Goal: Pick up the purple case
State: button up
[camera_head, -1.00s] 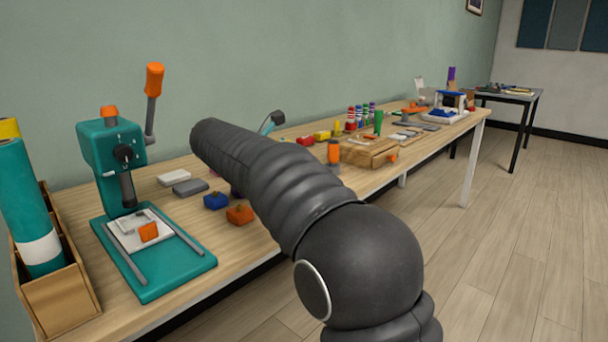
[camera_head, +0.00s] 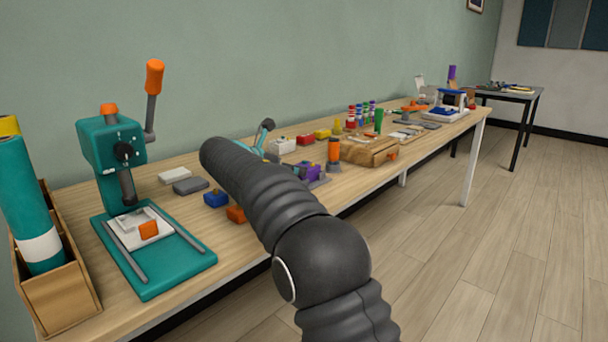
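A small purple case (camera_head: 311,171) shows just right of my arm, in the middle of the workbench. It sits in or against a grey fixture, and its left side is partly covered by my arm. I cannot tell its full shape. My arm crosses the picture from the bottom right to the upper left, over the bench. My gripper does not show; it is hidden behind the arm or out of frame, so its distance from the case cannot be seen.
A teal press (camera_head: 115,150) stands at the left beside a wooden box (camera_head: 62,292). Blue (camera_head: 215,200) and orange (camera_head: 236,214) blocks lie near my arm. An orange-topped cylinder (camera_head: 334,152) and a wooden box-like piece (camera_head: 368,150) stand right of the case. The floor at right is clear.

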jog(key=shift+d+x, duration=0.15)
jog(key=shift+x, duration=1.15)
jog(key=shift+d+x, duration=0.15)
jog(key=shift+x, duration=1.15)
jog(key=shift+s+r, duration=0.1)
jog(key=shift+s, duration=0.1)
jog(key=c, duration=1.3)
